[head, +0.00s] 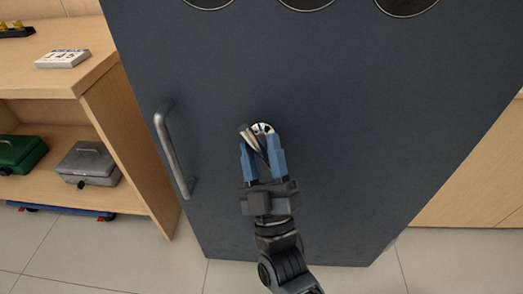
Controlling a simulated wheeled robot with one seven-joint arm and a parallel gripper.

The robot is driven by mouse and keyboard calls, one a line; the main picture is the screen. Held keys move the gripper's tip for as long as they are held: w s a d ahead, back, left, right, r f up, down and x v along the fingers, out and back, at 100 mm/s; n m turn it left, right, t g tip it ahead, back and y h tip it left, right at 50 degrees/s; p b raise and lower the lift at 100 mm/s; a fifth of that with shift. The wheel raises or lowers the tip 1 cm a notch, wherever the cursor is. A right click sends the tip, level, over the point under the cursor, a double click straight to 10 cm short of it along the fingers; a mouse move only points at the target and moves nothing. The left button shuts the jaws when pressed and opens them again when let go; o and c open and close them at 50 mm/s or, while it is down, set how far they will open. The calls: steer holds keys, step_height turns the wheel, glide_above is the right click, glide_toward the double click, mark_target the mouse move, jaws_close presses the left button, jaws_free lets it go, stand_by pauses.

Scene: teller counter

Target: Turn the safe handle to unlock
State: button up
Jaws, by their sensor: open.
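The safe is a large dark grey cabinet (340,110) that fills the middle of the head view. A long silver bar handle (174,150) is fixed upright near the left edge of its front. A smaller silver handle (261,128) on a round base shows at the middle of the front, partly hidden by my gripper. My gripper (262,148) has its blue fingers open at this small handle, and a silver lever part shows between them. I cannot tell whether the fingers touch it.
A wooden shelf unit (90,75) stands at the left, holding a white number block (63,58), a green cash box (20,153) and a grey cash box (88,163). Round dark discs (307,3) line the safe's top. Wooden panelling (480,185) is at the right.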

steer(key=shift+s+f, duration=0.1)
steer(key=v, duration=0.7)
steer(key=shift+s+f, duration=0.2)
steer(key=s+d+f+m+g+h, duration=0.2)
steer(key=s+d+f+m, duration=0.1)
steer(key=s+d, duration=0.4)
steer(key=s+d+f+m+g+h, duration=0.2)
steer(key=s+d+g, duration=0.1)
steer(key=s+d, duration=0.4)
steer(key=s+d+r+m+g+h, duration=0.2)
steer(key=s+d+m+g, duration=0.1)
steer(key=s, duration=0.5)
steer(key=s+d+r+m+g+h, duration=0.1)
steer(key=s+d+r+m+g, duration=0.2)
steer(key=s, duration=0.6)
step_height(320, 180, up, 24)
steer(key=d+p, duration=0.1)
steer(key=p, duration=2.2)
steer(key=shift+s+f, duration=0.15)
steer(key=shift+s, duration=0.25)
